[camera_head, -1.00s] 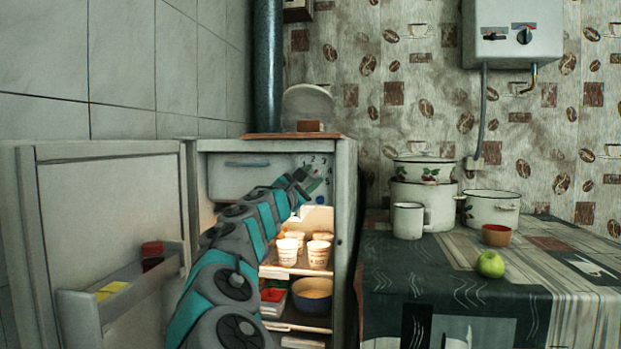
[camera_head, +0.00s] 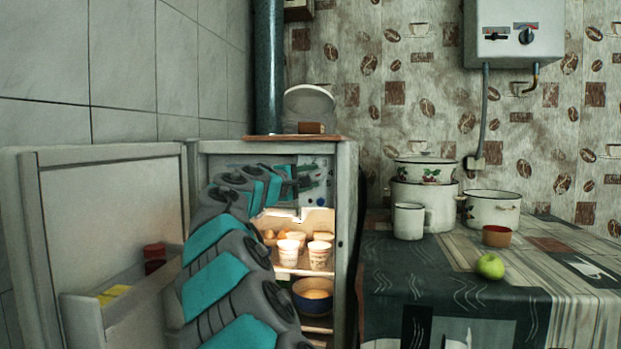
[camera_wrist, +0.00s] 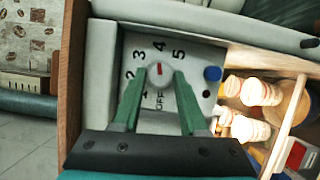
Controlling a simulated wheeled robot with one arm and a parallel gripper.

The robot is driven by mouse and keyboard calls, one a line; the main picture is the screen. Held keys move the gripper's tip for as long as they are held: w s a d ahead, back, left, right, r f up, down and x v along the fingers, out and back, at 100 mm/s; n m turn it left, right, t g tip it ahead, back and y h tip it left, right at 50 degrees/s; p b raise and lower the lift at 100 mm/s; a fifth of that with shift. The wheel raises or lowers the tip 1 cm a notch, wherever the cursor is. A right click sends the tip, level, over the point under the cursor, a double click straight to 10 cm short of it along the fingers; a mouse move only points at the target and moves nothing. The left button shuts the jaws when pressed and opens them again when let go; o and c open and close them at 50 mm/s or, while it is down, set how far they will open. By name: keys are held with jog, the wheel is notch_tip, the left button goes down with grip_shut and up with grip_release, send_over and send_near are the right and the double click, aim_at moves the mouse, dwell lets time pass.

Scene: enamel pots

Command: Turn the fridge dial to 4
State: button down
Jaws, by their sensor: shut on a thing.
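The fridge dial (camera_wrist: 160,75) is a small pale round knob on a grey panel (camera_wrist: 205,56) marked OFF and 1 to 5. Its red mark points up toward the 4 in the wrist view. My gripper (camera_wrist: 164,73) has its two green fingers closed on the dial, one on each side. In the head view my gripper (camera_head: 318,176) reaches into the upper part of the open fridge (camera_head: 345,230), and the dial cannot be made out there. A blue round button (camera_wrist: 212,74) sits beside the dial.
White cups (camera_head: 320,254) and a blue bowl (camera_head: 313,296) stand inside below my arm. A table with pots (camera_head: 424,202) stands at the right.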

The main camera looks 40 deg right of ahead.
jog(key=shift+m, duration=0.4)
jog(key=shift+c, duration=2.2)
grip_release()
jog(key=shift+a, duration=0.1)
jog(key=v, duration=0.7)
jog(key=shift+s+a, duration=0.2)
jog(key=shift+a, duration=0.05)
jog(key=shift+r, duration=0.1)
